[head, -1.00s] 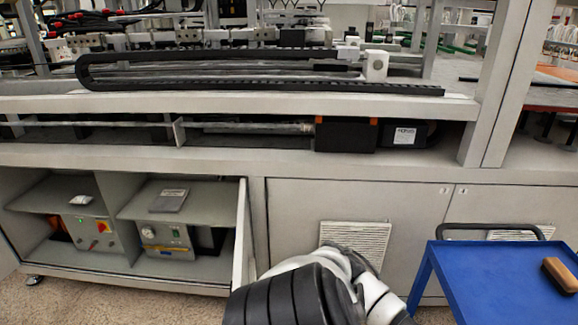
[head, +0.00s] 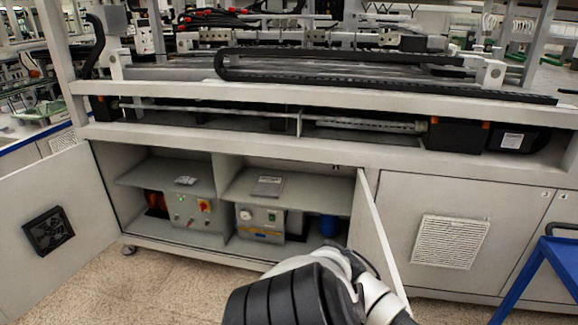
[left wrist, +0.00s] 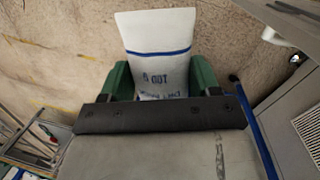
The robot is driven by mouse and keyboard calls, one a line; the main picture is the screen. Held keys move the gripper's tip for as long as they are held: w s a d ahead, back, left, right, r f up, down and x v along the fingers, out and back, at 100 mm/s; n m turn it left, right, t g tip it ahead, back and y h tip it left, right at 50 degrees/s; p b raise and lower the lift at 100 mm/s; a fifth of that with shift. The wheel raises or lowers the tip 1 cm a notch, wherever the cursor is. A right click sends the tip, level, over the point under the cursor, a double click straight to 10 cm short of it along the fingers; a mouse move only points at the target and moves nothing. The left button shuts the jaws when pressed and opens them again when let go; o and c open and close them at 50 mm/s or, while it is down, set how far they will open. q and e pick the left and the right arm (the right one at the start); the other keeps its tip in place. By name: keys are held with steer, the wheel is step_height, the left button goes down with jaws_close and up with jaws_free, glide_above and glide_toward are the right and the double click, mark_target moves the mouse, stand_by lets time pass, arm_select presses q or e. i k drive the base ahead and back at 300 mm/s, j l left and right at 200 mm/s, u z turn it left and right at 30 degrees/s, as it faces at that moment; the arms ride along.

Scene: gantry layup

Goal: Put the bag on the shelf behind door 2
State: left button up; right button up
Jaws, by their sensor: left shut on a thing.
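My left gripper (left wrist: 162,82) is shut on a white bag (left wrist: 160,52) with a blue stripe and blue print in the left wrist view; bare floor lies beyond it. In the head view the bag and both grippers are out of sight; only one arm of mine shows at the bottom. The cabinet's left door (head: 52,215) and the middle door (head: 376,232) stand open. Behind them are two shelves, a left shelf (head: 140,175) bearing a small white item and a right shelf (head: 315,197) bearing a flat grey item. I cannot read numbers on the open doors.
A shut door with a vent (head: 400,205) is right of the middle door. A blue cart (head: 545,262) stands at the right edge. Control boxes (head: 262,222) and a blue cylinder (head: 328,226) sit below the shelves. The right shelf has bare room.

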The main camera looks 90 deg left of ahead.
mark_target(314, 200)
steer(key=k+j+u, duration=0.15)
steer(key=j, duration=0.3)
steer(key=k+j+u, duration=0.15)
steer(key=j, duration=0.3)
steer(key=k+j+u, duration=0.15)
steer(key=j, duration=0.3)
steer(key=j+u, duration=0.1)
steer(key=j, duration=0.35)
